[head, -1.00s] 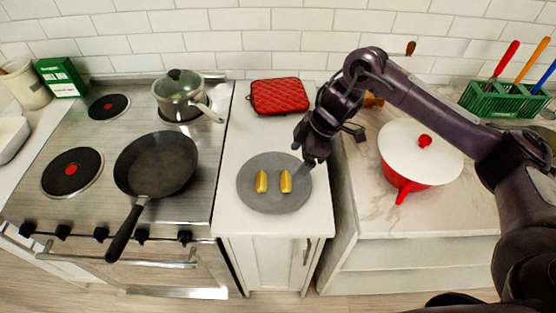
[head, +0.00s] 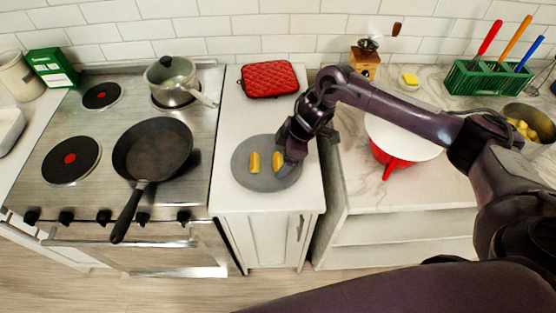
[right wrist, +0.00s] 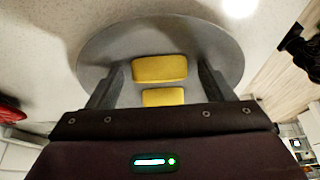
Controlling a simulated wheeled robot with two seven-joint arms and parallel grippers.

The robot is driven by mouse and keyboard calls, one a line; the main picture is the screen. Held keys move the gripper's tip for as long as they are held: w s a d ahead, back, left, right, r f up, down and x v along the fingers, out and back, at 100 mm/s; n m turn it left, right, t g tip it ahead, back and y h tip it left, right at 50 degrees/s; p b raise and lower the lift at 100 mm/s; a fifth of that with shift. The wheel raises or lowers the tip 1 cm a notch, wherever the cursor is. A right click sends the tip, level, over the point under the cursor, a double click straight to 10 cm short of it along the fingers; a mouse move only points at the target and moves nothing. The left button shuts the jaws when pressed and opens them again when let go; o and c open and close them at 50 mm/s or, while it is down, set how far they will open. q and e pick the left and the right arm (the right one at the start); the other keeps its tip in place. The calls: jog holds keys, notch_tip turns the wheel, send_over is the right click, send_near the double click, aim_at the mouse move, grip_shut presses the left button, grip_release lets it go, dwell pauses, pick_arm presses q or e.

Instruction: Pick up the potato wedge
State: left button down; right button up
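Two yellow potato wedges lie side by side on a round grey plate (head: 243,180) on the narrow counter. In the head view, the left wedge (head: 254,162) is clear and the right wedge (head: 278,161) is partly covered by my right gripper (head: 284,160). The right wrist view shows one wedge (right wrist: 160,68) farther out and the other (right wrist: 163,96) nearer, partly hidden by the gripper body. The right gripper's fingers (right wrist: 164,74) are spread on either side of the wedges, with gaps; it holds nothing. My left gripper is out of view.
A frying pan (head: 152,150) and a saucepan (head: 174,85) are on the stove to the left. A red quilted pad (head: 269,79) lies behind the plate. A red pot with a white lid (head: 405,140) stands right, beneath my right arm.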

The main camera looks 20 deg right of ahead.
jog(key=c, duration=0.9)
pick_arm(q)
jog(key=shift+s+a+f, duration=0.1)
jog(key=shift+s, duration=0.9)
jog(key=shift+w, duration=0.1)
